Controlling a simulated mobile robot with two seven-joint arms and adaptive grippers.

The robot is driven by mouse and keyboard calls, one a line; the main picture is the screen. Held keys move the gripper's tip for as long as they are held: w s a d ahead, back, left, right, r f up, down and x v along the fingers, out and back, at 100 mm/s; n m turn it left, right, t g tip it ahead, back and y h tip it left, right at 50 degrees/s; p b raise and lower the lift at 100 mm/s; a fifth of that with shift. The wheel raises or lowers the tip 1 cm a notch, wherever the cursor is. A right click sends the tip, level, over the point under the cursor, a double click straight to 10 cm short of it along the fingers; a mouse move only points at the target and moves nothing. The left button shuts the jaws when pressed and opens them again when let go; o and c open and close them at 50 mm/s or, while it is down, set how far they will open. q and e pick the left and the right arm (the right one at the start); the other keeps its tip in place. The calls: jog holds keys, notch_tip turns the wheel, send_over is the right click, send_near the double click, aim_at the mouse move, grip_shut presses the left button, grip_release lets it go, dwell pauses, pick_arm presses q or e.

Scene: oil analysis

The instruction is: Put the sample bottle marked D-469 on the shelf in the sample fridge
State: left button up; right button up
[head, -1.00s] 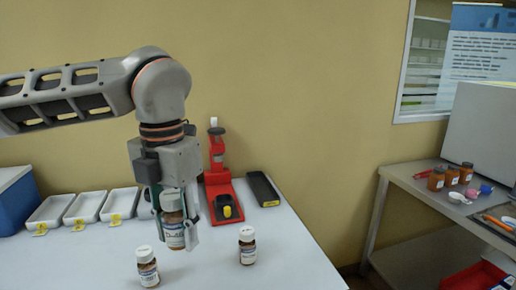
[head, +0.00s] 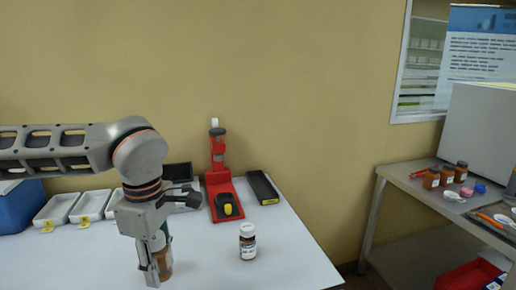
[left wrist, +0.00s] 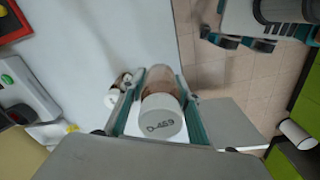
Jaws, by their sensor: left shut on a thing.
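The sample bottle marked D-469 (left wrist: 161,112) has brown glass and a white cap with its mark facing the left wrist camera. My left gripper (left wrist: 158,100) is shut on it, one finger on each side. In the head view this gripper (head: 156,268) is low over the front of the white table, with the brown bottle (head: 164,262) partly hidden by its fingers. A similar bottle (head: 247,241) stands upright on the table to the right. A white-capped bottle (left wrist: 115,95) shows just left of the gripper in the wrist view. No fridge shelf is recognisable.
A red stand (head: 222,190) and a black tray (head: 262,188) stand at the table's back. White trays (head: 57,208) and a blue box (head: 18,208) are at left. A steel bench (head: 405,178) with several brown bottles is across a gap at right. A grey, teal-padded mechanism (left wrist: 255,25) shows upper right.

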pick_arm(q)
jog(key=a+f+m, duration=0.1)
jog(key=f+m, duration=0.1)
jog(key=m, duration=0.2)
jog(key=s+a+f+m, duration=0.1)
jog(key=f+m, duration=0.1)
jog(key=m, duration=0.2)
jog(key=s+a+f+m, duration=0.1)
jog(key=a+f+m, duration=0.1)
jog(key=f+m, duration=0.1)
jog(key=shift+f+m+p, duration=0.1)
jog(key=shift+m+p, duration=0.3)
jog(key=shift+m, duration=0.4)
jog(key=m, duration=0.1)
jog(key=f+m, duration=0.1)
jog(key=s+f+m, duration=0.1)
jog(key=shift+a+m, duration=0.3)
jog(key=shift+a, duration=0.05)
jog(key=shift+r, duration=0.1)
